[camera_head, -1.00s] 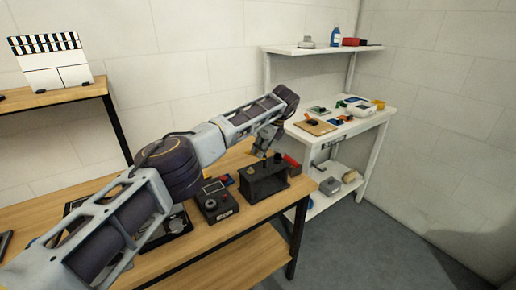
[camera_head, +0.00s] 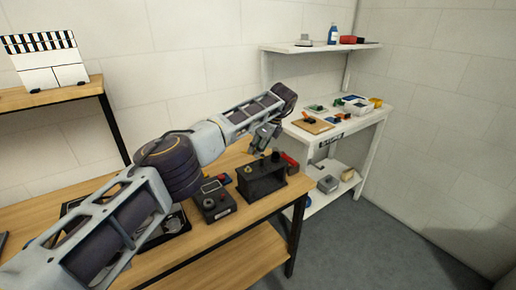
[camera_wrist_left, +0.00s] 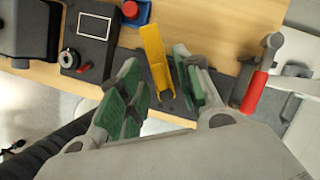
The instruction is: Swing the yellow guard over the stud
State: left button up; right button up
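The yellow guard (camera_wrist_left: 157,62) is a flat bar with a forked end in the left wrist view. It lies between the green-padded fingers of my left gripper (camera_wrist_left: 160,88), which are apart, with a gap visible on the guard's left. I cannot tell whether the right finger touches it. Dark knobs stand on the block; I cannot tell which is the stud. My right gripper is out of view.
A red-handled lever (camera_wrist_left: 255,92) is close to the right finger. A blue base with a red button (camera_wrist_left: 137,12) and a dark box with a dial (camera_head: 215,200) are beside the block. A white shelf unit (camera_head: 350,125) stands behind, to the right.

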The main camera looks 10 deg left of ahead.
pick_arm(q)
jog(key=shift+s+d+r, duration=0.1)
jog(key=shift+d+r, duration=0.1)
jog(key=shift+r, duration=0.4)
jog(key=v, duration=1)
jog(key=shift+d+r, duration=0.15)
jog(key=shift+r, duration=0.1)
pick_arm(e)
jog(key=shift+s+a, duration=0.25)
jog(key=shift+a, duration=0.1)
pick_arm(q)
jog(key=shift+s, duration=0.1)
